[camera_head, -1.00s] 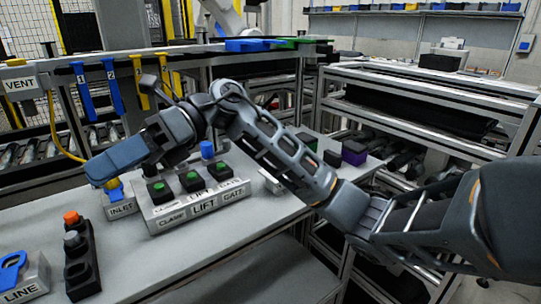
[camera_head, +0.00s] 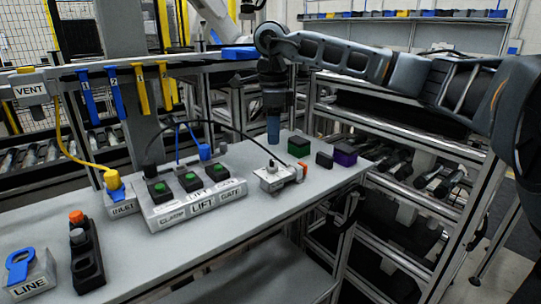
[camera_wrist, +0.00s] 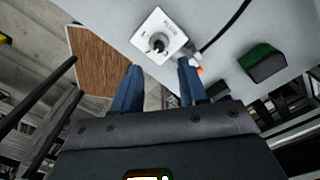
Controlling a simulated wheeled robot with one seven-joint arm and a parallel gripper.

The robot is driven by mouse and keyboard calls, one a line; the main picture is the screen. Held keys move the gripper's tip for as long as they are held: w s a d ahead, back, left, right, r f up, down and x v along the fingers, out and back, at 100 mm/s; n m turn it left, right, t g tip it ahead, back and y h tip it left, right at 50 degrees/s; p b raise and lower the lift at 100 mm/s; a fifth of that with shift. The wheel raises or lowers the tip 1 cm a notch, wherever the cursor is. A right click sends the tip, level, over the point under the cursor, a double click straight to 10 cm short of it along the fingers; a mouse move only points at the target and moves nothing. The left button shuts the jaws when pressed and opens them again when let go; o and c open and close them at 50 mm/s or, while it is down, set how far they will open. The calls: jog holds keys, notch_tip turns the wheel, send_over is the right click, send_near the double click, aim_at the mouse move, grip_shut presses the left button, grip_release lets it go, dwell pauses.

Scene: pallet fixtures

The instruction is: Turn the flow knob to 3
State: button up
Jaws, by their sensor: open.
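A small light box with a dark round knob on top (camera_wrist: 158,43) shows in the wrist view, with marks around the knob too small to read. It appears to be the light box (camera_head: 272,178) near the right end of the bench in the head view; no flow label is legible. My gripper (camera_head: 273,132) points down behind this box, above the bench. In the wrist view my blue fingers (camera_wrist: 157,83) are apart and empty. The knob lies beyond the fingertips, roughly centred between them, and is not touched.
A black hose (camera_head: 225,126) arches to the box, which has an orange end piece (camera_head: 302,166). Green (camera_head: 299,146) and purple (camera_head: 345,154) blocks stand to the right. The CLAMP, LIFT and GATE button panel (camera_head: 195,203) and the INLET plug (camera_head: 114,186) are left.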

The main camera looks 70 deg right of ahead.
aim_at(273, 160)
notch_tip(273, 160, down, 7)
jog(key=shift+p, duration=0.4)
grip_shut()
dwell(0.4)
